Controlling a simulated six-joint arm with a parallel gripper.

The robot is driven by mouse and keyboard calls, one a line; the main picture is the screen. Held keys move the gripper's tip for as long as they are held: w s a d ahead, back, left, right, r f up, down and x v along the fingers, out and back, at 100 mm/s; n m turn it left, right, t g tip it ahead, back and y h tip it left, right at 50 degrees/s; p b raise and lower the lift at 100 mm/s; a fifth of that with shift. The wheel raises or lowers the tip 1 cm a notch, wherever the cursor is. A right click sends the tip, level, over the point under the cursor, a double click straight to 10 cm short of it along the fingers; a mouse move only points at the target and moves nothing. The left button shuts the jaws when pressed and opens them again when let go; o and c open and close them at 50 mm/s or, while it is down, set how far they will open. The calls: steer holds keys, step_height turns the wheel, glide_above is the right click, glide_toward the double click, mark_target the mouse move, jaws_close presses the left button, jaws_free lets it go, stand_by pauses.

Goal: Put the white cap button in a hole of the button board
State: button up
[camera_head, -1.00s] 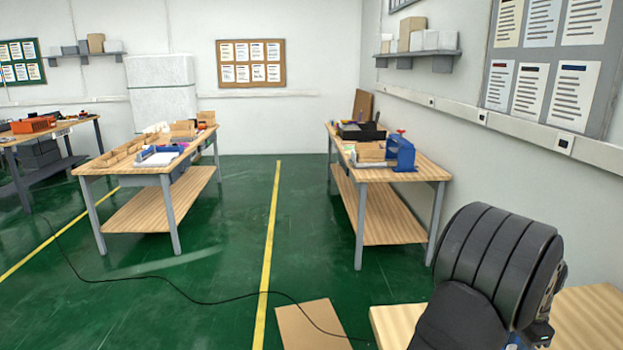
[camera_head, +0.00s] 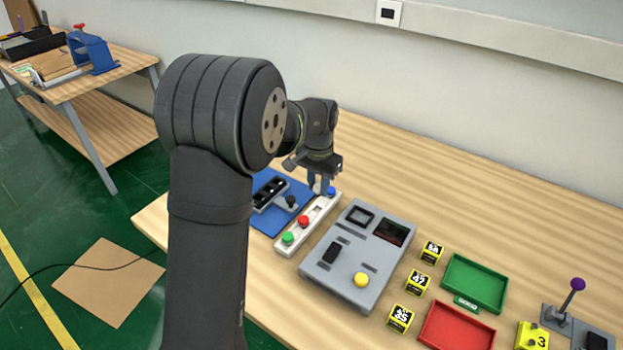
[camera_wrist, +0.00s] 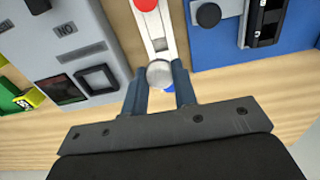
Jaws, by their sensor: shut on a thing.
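The button board (camera_head: 319,208) is a narrow white strip on the wooden table. It carries a green button (camera_head: 288,238), a red button (camera_head: 303,221) and, near its far end, a blue button (camera_head: 331,191). My gripper (camera_head: 321,186) is over the far part of the board, pointing down. In the wrist view, my gripper (camera_wrist: 159,82) is shut on the white cap button (camera_wrist: 159,73), a pale round cap between the fingertips. The cap lies over the board's strip (camera_wrist: 156,28); I cannot tell whether it touches or sits in a hole. Part of the blue button (camera_wrist: 169,88) shows just behind the cap.
A blue plate (camera_head: 264,218) with a black slotted fixture lies left of the board. A grey control box (camera_head: 318,278) with a yellow button stands close on the right. Yellow cubes and green and red trays (camera_head: 478,283) are farther right. The table behind is clear.

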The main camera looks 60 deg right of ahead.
mark_target(318, 196)
steer(key=shift+f, duration=2.55)
steer(key=shift+f, duration=0.7)
steer(key=o, duration=1.5)
steer(key=shift+r, duration=3.5)
